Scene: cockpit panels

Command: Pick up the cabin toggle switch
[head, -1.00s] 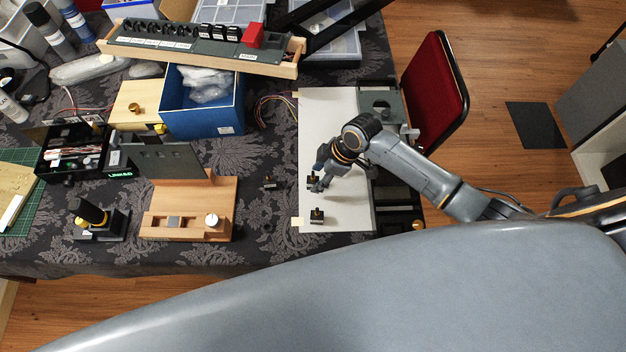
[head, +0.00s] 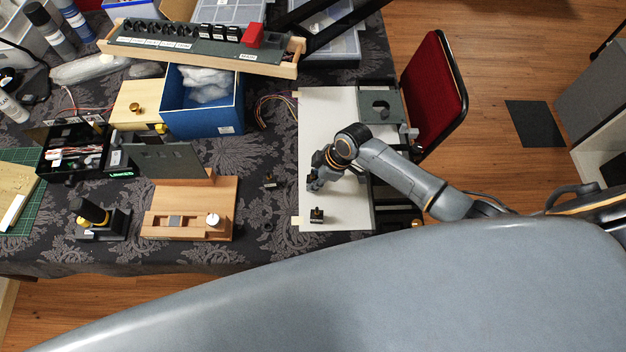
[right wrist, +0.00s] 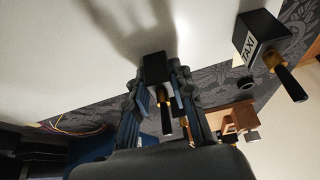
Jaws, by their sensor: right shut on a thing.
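My right gripper (head: 315,185) is over the white board (head: 335,120) on the table. In the right wrist view its fingers (right wrist: 158,98) are shut on a small black toggle switch (right wrist: 154,68) with a dark lever and brass collar. No label on this switch can be read, and the gripper hides most of it in the head view. I cannot tell whether it touches the board. A second black switch (head: 316,216) stands on the board nearer to me; in the right wrist view it reads TAXI (right wrist: 262,38). My left gripper is not in view.
A small black part (head: 269,182) lies on the dark cloth left of the board. A wooden fixture (head: 225,195) with a white knob stands farther left. A blue box (head: 232,105) and a long switch panel (head: 200,45) are behind. A red chair (head: 432,85) is at the right.

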